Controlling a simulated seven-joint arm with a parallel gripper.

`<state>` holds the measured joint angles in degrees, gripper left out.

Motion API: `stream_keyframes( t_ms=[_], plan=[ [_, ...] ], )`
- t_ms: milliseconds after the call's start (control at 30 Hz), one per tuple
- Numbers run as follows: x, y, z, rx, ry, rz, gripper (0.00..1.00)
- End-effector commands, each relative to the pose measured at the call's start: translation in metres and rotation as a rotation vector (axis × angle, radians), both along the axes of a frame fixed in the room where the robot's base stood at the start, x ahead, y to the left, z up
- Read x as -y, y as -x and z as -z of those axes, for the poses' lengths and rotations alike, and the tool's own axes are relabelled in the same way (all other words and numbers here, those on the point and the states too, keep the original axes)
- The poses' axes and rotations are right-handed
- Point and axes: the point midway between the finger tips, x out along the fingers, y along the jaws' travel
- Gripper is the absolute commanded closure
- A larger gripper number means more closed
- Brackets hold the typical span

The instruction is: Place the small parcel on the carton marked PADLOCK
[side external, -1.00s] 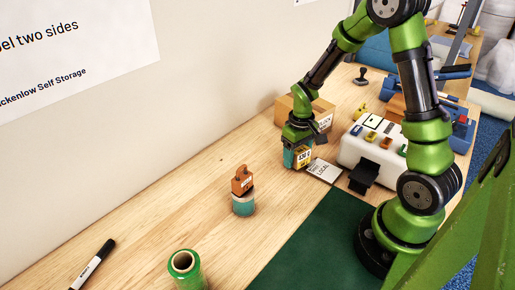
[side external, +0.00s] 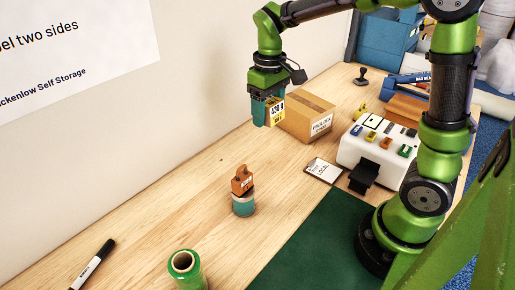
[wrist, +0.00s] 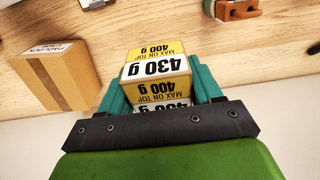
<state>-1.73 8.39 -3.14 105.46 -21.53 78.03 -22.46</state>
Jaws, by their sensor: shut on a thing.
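The small parcel (side external: 276,110) is a yellow and white block with weight print. The brown carton (side external: 298,117) with a white label reading PADLOCK stands on the table, just right of the parcel in the side view. The carton (wrist: 60,82) lies left of the parcel in the wrist view. Its visible top is bare.
A black stamp (side external: 361,78) stands behind. The wall is close on the left.

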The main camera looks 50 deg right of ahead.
Motion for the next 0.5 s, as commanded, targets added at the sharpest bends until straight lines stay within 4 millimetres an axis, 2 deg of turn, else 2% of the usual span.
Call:
stream_keyframes(
  t_ms=[100, 233, 400, 500],
  plan=[
    [0.011, 0.002, -0.007, 0.016, 0.001, 0.03, 0.85],
    [0.05, 0.024, -0.011, 0.033, -0.003, 0.137, 0.85],
    [0.103, 0.077, -0.001, 0.066, 0.002, 0.293, 0.85],
    [0.122, 0.11, 0.011, 0.087, 0.008, 0.363, 0.85]
  ],
)
